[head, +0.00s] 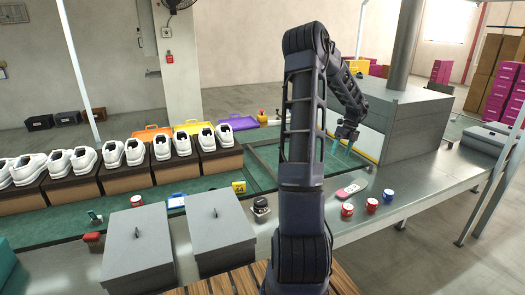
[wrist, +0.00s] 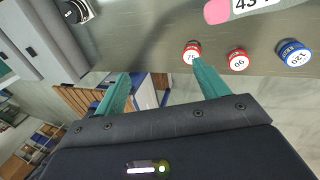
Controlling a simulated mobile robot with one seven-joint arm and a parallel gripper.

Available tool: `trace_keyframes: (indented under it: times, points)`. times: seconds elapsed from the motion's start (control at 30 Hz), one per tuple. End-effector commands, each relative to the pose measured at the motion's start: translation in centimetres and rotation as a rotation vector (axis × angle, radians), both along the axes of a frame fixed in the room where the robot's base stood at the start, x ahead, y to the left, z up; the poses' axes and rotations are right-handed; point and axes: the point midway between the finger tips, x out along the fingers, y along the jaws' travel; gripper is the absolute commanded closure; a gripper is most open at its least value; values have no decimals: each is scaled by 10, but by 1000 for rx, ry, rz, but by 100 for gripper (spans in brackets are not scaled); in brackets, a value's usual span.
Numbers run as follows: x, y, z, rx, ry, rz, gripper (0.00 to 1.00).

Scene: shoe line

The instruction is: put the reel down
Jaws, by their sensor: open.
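My gripper (head: 345,136) is open over the metal bench, and in the wrist view nothing shows between its teal fingers (wrist: 160,70). Several small round reel-like pieces with white numbered tops stand upright on the bench. In the wrist view, one red reel (wrist: 192,51) appears close by the right fingertip, another red reel (wrist: 237,60) is right of it, and a blue reel (wrist: 294,53) marked 120 is farther right. In the head view they stand near the bench's front edge, with a red one (head: 347,211) at the left. I cannot tell which one the task means.
A pink-and-white pad (head: 351,190) marked 43 lies behind the reels. A small black object (head: 260,208) and grey lidded boxes (head: 222,237) stand to the left. White shoes (head: 162,147) on brown boxes line the green belt. A large grey cabinet (head: 405,125) stands at right.

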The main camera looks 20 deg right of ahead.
Motion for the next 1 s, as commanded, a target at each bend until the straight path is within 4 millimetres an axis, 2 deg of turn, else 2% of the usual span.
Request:
trace_keyframes:
  times: [0.03,0.2,0.47,0.77,1.0]
  points:
    - [5,18,13,1,-38,75,27]
    - [13,72,47,-3,-148,341,27]
    - [12,156,93,-30,-305,763,27]
    - [-8,250,138,-94,-460,1269,27]
    - [-39,319,164,-169,-553,1682,27]
